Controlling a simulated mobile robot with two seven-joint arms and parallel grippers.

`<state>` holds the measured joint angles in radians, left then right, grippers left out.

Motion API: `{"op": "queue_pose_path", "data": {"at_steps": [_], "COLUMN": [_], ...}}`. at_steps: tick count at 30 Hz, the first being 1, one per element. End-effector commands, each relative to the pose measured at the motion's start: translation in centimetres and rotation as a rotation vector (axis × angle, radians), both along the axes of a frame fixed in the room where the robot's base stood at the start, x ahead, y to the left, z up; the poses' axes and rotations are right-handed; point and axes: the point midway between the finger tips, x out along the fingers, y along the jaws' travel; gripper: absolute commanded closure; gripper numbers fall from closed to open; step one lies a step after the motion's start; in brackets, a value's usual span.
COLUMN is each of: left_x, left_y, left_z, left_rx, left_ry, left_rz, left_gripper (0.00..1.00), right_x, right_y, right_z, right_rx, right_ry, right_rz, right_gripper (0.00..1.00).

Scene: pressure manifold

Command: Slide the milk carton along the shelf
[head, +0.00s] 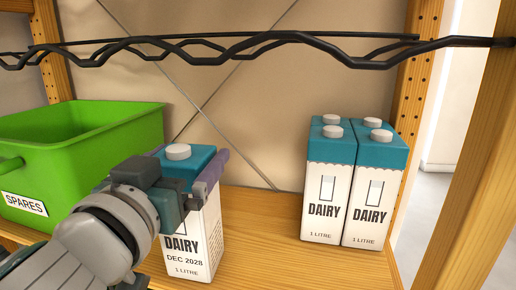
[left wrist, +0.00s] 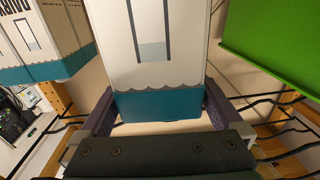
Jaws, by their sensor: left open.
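A milk carton (head: 195,240) with a teal top, white cap and the print "DAIRY DEC 2028" stands upright on the wooden shelf (head: 265,255). My left gripper (head: 190,158) is at its top, open, with one finger on either side of the teal part. The left wrist view shows the carton (left wrist: 155,60) upside down between the two fingers (left wrist: 158,108). I cannot tell whether the fingers touch it. My arm hides the carton's left side in the head view. My right gripper is not in view.
Several similar cartons (head: 328,200) stand close together at the shelf's right, by the wooden post (head: 412,100). A green bin (head: 90,165) labelled "SPARES" is at the left. Black wavy rails (head: 250,50) cross above. Bare shelf lies between the single carton and the group.

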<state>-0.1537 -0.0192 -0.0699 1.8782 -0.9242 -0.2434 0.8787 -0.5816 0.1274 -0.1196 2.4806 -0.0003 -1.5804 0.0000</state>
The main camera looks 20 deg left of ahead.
Motion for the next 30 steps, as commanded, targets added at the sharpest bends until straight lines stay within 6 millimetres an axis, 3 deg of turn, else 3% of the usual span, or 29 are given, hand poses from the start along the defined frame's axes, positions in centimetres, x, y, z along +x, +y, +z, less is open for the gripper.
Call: {"op": "queue_pose_path", "data": {"at_steps": [6,15,30], "left_x": [1.9,2.1,2.1], "left_y": [0.2,0.3,0.3], "left_z": [0.0,-0.1,-0.1], "left_rx": [0.001,-0.001,-0.001], "left_ry": [0.001,0.001,0.001], "left_rz": [0.0,0.0,0.0], "left_gripper": [0.0,0.0,0.55], "right_x": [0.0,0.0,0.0], "right_y": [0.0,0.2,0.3], "right_z": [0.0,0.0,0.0], "right_rx": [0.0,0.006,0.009], "right_ry": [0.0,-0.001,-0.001], "right_rz": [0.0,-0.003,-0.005], "right_gripper": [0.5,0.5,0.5]}}
